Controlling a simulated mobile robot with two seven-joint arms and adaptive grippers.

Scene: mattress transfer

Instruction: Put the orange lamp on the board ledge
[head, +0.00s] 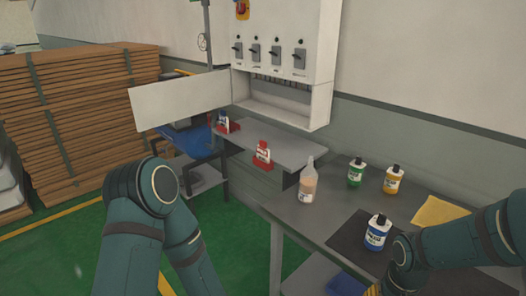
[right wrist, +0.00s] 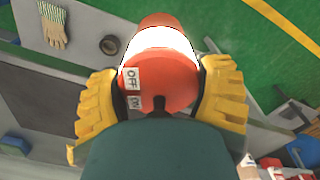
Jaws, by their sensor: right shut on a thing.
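The orange lamp (right wrist: 165,78), with a white band and an "OFF" label, is held between the yellow fingers of my right gripper (right wrist: 160,97) in the right wrist view. I do not see the lamp in the head view, where my right arm reaches down at the lower right. The white switch board (head: 285,50) is on the wall in the head view. Its ledge (head: 275,110) is a shelf in the open recess below the switches, and it looks empty. My left arm is at the lower left, with its gripper out of view.
A bench (head: 290,215) holds a clear bottle (head: 308,185), green (head: 356,172), yellow (head: 393,180) and blue (head: 377,232) bottles and a yellow cloth (head: 438,211). A grey shelf (head: 240,142) below the board carries red-based bottles. A white panel (head: 180,101) juts left. Gloves (right wrist: 53,25) lie upper left.

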